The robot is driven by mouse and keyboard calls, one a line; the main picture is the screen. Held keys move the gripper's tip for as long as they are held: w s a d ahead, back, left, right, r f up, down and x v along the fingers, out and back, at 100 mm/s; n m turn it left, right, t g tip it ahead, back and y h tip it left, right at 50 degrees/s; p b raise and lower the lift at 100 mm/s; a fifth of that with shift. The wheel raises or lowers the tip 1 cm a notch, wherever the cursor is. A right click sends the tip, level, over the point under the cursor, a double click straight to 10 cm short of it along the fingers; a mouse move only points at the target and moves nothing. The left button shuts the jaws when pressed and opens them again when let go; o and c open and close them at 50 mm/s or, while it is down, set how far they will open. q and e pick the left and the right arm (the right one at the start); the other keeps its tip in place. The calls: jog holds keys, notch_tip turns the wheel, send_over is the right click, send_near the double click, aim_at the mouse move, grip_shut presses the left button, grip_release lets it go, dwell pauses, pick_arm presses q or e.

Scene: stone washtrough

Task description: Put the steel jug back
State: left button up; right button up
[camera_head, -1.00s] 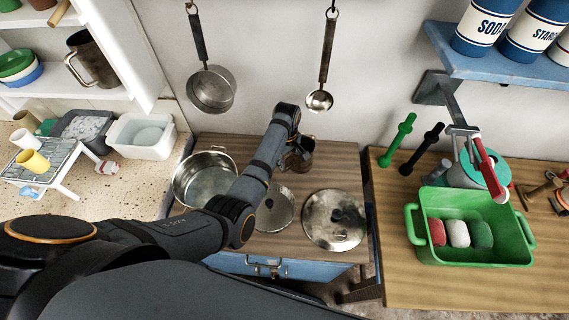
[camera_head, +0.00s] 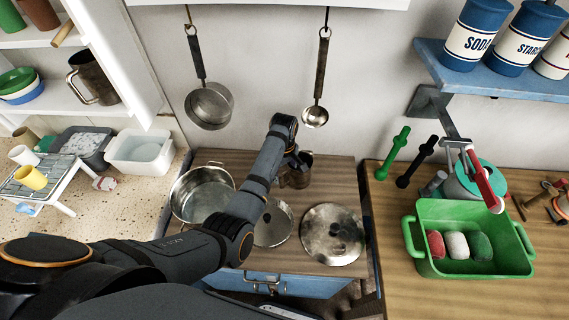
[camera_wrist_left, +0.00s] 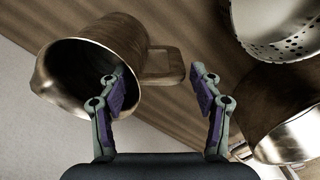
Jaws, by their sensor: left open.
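A dark, worn metal jug (camera_head: 299,174) stands on the wooden counter in the head view, partly hidden behind my left arm. In the left wrist view the jug (camera_wrist_left: 125,40) fills the upper left, its mouth and spout facing lower left. Its squared handle (camera_wrist_left: 166,66) reaches between the fingertips of my left gripper (camera_wrist_left: 158,73). The gripper is open around the handle's end, with a gap showing on the right. In the head view the left gripper is mostly hidden by its own wrist. My right gripper does not show.
A large pot (camera_head: 201,194) and round lids (camera_head: 332,236) crowd the counter near the jug. A pan (camera_head: 209,106) and a ladle (camera_head: 316,116) hang on the wall behind. A similar jug (camera_head: 97,80) stands in the left cabinet. A green tub (camera_head: 470,266) sits to the right.

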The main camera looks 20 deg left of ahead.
pick_arm(q)
notch_tip(320, 180, up, 10)
jog(key=b, duration=0.1)
jog(key=shift+s, duration=0.15)
dwell(0.4)
